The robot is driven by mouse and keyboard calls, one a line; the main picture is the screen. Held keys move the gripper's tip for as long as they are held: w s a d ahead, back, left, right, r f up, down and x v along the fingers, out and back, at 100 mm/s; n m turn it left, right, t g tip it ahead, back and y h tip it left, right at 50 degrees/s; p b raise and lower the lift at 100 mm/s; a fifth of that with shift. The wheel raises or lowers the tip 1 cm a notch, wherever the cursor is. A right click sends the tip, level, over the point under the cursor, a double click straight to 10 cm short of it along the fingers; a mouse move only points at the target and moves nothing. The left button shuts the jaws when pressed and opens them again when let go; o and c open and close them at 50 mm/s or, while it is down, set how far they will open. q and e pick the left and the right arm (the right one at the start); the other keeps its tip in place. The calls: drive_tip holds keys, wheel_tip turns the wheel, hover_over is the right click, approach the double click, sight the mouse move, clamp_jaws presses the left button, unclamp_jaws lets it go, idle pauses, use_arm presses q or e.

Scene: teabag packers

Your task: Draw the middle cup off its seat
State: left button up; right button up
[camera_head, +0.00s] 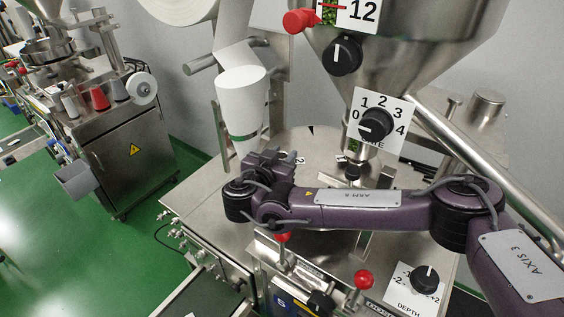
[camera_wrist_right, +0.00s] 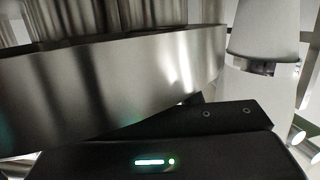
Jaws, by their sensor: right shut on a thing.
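My right gripper (camera_head: 272,160) is over the steel top of the packing machine, beside the white paper cone. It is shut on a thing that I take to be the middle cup. The gripper and wrist hide that cup in the head view, so its seat and any gap under it cannot be made out. In the right wrist view the black gripper body (camera_wrist_right: 165,160) with a green light fills the bottom, and a curved shiny steel wall (camera_wrist_right: 110,85) stands close in front of it. My left gripper is not in view.
A white paper cone (camera_head: 241,100) is just left of the gripper and also shows in the wrist view (camera_wrist_right: 264,30). A steel hopper (camera_head: 410,40) with a dial plate (camera_head: 384,138) hangs to the right. Red knobs (camera_head: 364,279) stand in front.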

sight(282, 155)
drive_tip(key=shift+r+b, duration=0.4)
drive_tip(key=shift+r, duration=0.05)
wheel_tip(282, 155, up, 19)
drive_tip(key=b, duration=1)
